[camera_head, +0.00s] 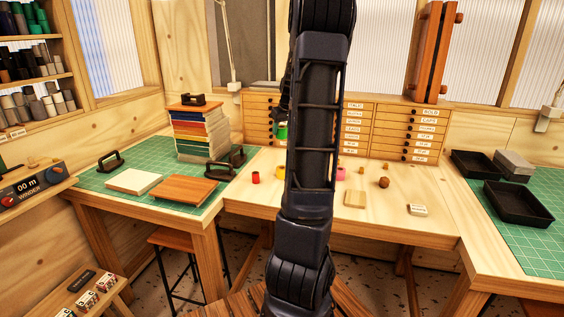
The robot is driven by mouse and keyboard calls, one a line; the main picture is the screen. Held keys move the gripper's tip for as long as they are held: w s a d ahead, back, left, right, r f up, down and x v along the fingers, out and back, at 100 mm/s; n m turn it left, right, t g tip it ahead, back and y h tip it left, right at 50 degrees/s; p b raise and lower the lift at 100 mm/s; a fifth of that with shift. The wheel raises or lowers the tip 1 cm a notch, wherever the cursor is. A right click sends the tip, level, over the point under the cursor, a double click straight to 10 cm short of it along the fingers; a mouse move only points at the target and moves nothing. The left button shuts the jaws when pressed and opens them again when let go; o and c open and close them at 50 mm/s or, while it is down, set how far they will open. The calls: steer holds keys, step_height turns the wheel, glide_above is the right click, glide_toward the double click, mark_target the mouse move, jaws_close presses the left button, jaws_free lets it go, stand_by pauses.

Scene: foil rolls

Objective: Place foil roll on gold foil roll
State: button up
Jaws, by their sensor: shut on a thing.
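My gripper (283,118) is mostly hidden behind my own arm, left of it and above the middle table. It is shut on a small green roll (282,132), held up in front of the drawer cabinet. A small red roll (256,177) stands on the table to the left of my arm. A pink roll (341,173) shows just right of my arm, partly covered.
Small brown knobs (384,182), a wooden block (355,199) and a white labelled box (418,210) lie on the wooden table (400,225). A stack of coloured sheets (194,135) stands left. Black trays (518,204) are right. The table front is mostly clear.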

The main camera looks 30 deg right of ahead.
step_height(320, 180, down, 15)
steer(key=shift+r, duration=0.2)
stand_by(0.3)
steer(key=shift+f, duration=0.15)
steer(key=o, duration=1)
steer(key=shift+o, duration=0.2)
steer(key=v, duration=1.2)
steer(key=s+a+r+h, duration=0.1)
steer(key=s+a+r, duration=0.35)
steer(key=a, duration=0.45)
steer(key=s+a+r, duration=0.3)
steer(key=s+a, duration=0.3)
steer(key=a, duration=0.3)
steer(key=s+a, duration=0.4)
steer(key=s, duration=0.5)
steer(key=s+a+y, duration=0.1)
steer(key=s+a, duration=0.4)
steer(key=s, duration=0.5)
steer(key=shift+s+a+r, duration=0.15)
steer(key=shift+r, duration=0.35)
